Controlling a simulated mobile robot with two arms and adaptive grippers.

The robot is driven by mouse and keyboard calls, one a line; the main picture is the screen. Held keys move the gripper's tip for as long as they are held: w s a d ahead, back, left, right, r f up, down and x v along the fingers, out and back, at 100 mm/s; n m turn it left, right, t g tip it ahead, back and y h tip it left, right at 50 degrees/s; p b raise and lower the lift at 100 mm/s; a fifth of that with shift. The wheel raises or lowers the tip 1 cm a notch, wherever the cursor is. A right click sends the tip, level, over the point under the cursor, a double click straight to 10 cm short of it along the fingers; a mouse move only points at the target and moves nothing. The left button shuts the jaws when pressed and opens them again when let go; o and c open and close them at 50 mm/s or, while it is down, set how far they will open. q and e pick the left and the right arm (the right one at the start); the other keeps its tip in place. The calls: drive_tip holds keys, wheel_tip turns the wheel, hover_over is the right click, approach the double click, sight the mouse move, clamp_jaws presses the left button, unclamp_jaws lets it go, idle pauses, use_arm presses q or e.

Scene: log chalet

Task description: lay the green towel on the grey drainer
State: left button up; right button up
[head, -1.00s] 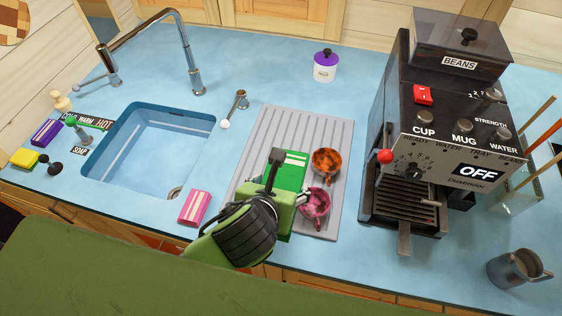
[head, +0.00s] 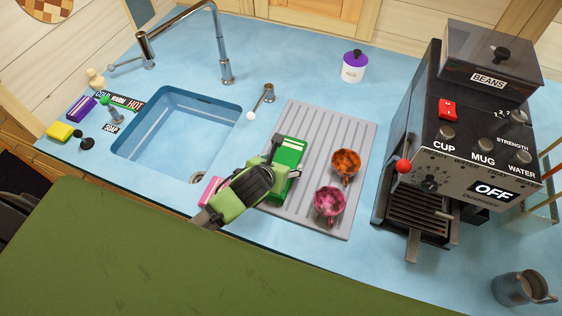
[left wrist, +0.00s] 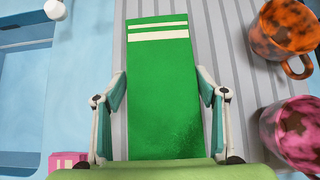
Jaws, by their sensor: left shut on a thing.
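The green towel (head: 291,152), a folded block with white stripes at its far end, is over the left part of the grey ribbed drainer (head: 327,130). My left gripper (head: 280,165) is shut on the towel's sides. In the left wrist view the fingers (left wrist: 162,95) flank the towel (left wrist: 160,110), with the drainer (left wrist: 236,60) beneath. I cannot tell whether the towel touches the drainer. My right gripper is not in view.
An orange mottled cup (head: 346,163) and a pink mottled cup (head: 329,203) stand on the drainer, right of the towel. A pink striped block (head: 209,190) lies to the left, partly hidden by my gripper. The sink (head: 180,130) and coffee machine (head: 455,150) flank the drainer.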

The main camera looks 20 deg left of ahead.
use_arm(q)
drive_tip(key=shift+f, duration=0.35)
drive_tip(key=shift+f, duration=0.1)
drive_tip(key=o, duration=1.1)
drive_tip(key=shift+s+r, duration=0.4)
drive_tip(key=shift+r, duration=0.1)
drive_tip(key=b+v, duration=0.1)
drive_tip(key=v, duration=1)
drive_tip(key=shift+b, duration=0.3)
drive_tip(key=shift+f, duration=0.1)
